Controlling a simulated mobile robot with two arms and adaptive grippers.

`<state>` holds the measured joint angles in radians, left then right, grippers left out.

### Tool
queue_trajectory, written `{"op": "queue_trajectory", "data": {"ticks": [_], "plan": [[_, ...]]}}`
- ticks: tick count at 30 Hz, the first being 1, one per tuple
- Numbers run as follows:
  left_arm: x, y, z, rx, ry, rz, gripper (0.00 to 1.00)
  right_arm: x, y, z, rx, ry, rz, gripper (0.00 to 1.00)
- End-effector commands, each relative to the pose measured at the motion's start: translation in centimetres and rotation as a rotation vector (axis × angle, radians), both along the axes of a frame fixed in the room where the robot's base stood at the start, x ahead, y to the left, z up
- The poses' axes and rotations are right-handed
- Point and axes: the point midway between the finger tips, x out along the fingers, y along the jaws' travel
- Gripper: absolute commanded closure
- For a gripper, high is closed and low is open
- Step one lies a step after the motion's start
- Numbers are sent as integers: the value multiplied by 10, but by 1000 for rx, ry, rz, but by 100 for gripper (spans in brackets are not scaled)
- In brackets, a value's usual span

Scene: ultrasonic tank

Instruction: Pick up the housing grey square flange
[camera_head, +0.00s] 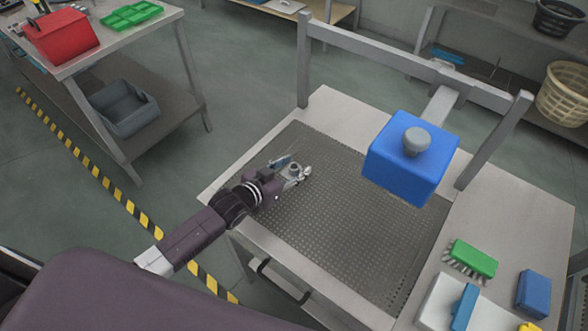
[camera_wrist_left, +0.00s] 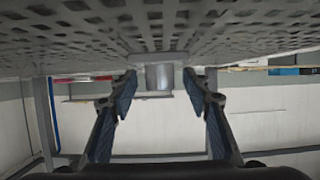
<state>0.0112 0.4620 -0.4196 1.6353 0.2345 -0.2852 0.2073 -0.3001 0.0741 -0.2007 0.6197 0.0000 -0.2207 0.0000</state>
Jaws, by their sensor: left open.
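The grey housing (camera_wrist_left: 160,78) shows in the left wrist view as a short grey cylinder with a wider flat square flange against the perforated surface. That view looks upside down, with the surface at the top. My left gripper (camera_wrist_left: 160,92) is open, with one finger on each side of the housing and a gap visible on both sides. In the head view my left gripper (camera_head: 296,174) is low over the left part of the perforated table top, and the housing (camera_head: 294,168) is small and partly hidden by the fingers. My right gripper is not in view.
The plate's middle is clear.

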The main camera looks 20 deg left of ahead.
Motion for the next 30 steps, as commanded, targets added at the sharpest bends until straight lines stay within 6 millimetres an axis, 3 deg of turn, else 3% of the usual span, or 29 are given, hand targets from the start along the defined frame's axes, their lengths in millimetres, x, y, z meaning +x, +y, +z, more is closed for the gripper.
{"op": "queue_trajectory", "data": {"ticks": [8,20,30], "plan": [[1,-1,-1,0,0,-1,57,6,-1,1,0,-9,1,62],[1,-1,-1,0,0,0,100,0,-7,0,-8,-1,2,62],[2,0,2,-1,-2,0,100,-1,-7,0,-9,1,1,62]]}}
